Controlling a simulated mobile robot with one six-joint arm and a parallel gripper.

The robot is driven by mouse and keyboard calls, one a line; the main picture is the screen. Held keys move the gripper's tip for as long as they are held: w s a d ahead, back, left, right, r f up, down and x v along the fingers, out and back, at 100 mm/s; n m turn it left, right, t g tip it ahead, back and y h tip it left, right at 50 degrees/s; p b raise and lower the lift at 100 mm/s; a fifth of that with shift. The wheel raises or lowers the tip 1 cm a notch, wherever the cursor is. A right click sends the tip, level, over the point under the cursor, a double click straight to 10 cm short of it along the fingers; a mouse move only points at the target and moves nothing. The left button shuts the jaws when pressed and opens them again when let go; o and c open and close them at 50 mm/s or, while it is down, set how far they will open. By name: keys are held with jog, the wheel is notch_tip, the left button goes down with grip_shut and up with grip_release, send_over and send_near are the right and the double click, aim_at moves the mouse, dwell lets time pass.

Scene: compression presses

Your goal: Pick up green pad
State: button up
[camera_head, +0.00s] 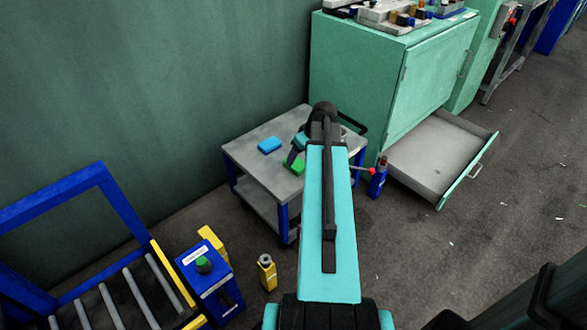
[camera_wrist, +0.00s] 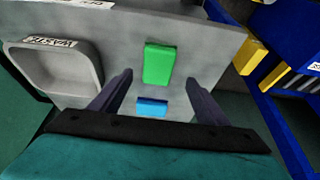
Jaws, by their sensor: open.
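The green pad (camera_wrist: 158,65) lies flat on the grey cart top in the wrist view, ahead of my gripper and between the lines of its two fingers. In the head view the green pad (camera_head: 295,164) is partly hidden behind my gripper. My gripper (camera_wrist: 160,92) is open and empty, with its dark fingers apart. It also shows in the head view (camera_head: 292,156) over the cart. A blue pad (camera_wrist: 152,107) lies nearer, between the fingers in the wrist picture. The blue pad (camera_head: 270,145) is left of the green one in the head view.
The cart (camera_head: 250,163) stands by the green wall. A tray labelled WASTE (camera_wrist: 62,68) sits at the left of its top. A green cabinet (camera_head: 361,75) with an open drawer (camera_head: 436,159) stands to the right. A yellow bottle (camera_head: 267,272) and blue control box (camera_head: 212,282) stand in front.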

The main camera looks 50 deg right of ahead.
aim_at(296, 163)
jog(key=shift+w+f, duration=0.25)
jog(key=shift+f, duration=0.3)
jog(key=shift+d+b+x, duration=0.2)
jog(key=shift+b+x, duration=0.55)
jog(key=shift+x, duration=1.85)
jog(key=c, duration=1.2)
jog(key=shift+r, duration=0.1)
